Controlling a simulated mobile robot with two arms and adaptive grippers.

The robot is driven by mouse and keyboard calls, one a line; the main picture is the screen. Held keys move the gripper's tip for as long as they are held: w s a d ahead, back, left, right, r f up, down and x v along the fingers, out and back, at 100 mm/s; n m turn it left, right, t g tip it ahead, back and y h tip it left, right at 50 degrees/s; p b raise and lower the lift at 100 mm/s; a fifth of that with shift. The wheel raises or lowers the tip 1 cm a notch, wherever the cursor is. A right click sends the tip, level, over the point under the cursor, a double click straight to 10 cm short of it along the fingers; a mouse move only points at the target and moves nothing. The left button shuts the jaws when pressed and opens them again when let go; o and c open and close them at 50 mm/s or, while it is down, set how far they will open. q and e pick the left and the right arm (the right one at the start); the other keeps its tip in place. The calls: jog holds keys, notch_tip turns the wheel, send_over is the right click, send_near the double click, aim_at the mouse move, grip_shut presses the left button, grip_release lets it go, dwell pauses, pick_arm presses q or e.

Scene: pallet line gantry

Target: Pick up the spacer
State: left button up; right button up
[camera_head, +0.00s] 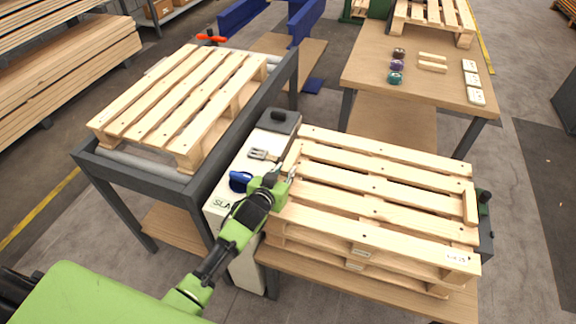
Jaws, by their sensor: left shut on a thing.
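A short pale wooden strip, which looks like the spacer (292,156), is at the left end of the top pallet on the right-hand stand. My left gripper (287,176) reaches in from the lower left and is shut on the near end of this strip. The fingers partly hide the grip. I cannot tell whether the strip still touches the pallet boards. A similar strip (470,204) lies across the right end of the same pallet (375,205). My right gripper is not in view.
A white cabinet (246,262) with a blue knob (240,181) stands left of the stack. Another pallet (180,95) lies on a dark-framed roller conveyor (200,187). The back table (375,60) holds two wooden strips (432,62), coloured round pieces (397,66) and white blocks (473,82).

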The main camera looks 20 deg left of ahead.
pick_arm(q)
jog(key=shift+r, duration=0.2)
jog(key=shift+r, duration=0.25)
notch_tip(320, 180, up, 3)
jog(key=shift+f, duration=0.15)
jog(key=s+a+r, duration=0.6)
jog(key=s+r, duration=0.3)
jog(key=s, duration=0.4)
jog(key=s+d+r+m+g+h, duration=0.6)
jog(key=s+d+r+m+h, duration=0.1)
jog(key=s+r+m+h, duration=0.3)
jog(key=shift+d+r+m+h+p, duration=0.15)
jog(key=shift+r+m+h+p, duration=0.15)
jog(key=shift+r+p, duration=0.15)
